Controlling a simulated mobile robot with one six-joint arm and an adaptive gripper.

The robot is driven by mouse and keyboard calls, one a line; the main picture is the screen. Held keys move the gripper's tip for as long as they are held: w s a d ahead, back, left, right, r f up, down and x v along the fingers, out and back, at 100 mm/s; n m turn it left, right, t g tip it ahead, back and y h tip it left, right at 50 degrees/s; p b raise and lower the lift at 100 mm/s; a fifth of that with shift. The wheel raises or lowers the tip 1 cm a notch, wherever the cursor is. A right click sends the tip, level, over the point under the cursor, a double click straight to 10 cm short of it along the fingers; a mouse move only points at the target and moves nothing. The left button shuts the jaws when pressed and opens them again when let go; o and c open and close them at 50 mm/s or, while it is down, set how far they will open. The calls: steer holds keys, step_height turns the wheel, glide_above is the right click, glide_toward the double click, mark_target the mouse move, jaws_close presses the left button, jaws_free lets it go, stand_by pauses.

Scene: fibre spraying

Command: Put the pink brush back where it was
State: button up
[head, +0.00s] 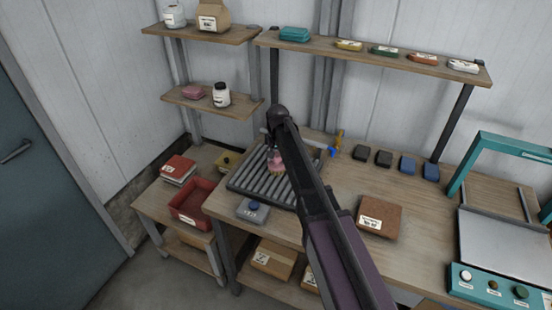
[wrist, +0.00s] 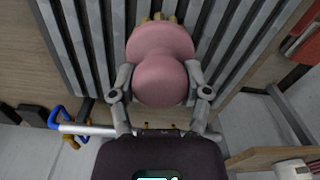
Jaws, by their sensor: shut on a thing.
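The pink brush (head: 277,161) is over the dark ribbed tray (head: 236,184) on the workbench, its pale bristles pointing down toward the ribs. In the wrist view the brush's rounded pink handle (wrist: 160,50) sits between the fingers of my gripper (wrist: 160,82), which are shut on it. My gripper (head: 274,152) also shows in the head view, partly hidden by my arm. Yellowish bristle tips (wrist: 158,17) show beyond the handle. I cannot tell whether the bristles touch the ribs.
A grey block with a blue knob (head: 254,208) stands at the tray's front edge. A blue-and-yellow-ended bar (head: 333,150) lies behind it. A brown box (head: 379,217), dark and blue blocks (head: 407,165) and a teal-framed machine (head: 500,250) stand right. Shelves (head: 215,103) rise behind; a red bin (head: 190,206) is left.

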steer(key=o, duration=1.1)
steer(key=shift+r, duration=0.1)
step_height(320, 180, up, 12)
steer(key=p, duration=1.2)
steer(key=shift+d, duration=0.1)
stand_by(0.3)
steer(key=s+d+n, duration=0.1)
steer(key=s+d, duration=2.1)
steer(key=s, duration=0.4)
steer(key=shift+d, duration=0.3)
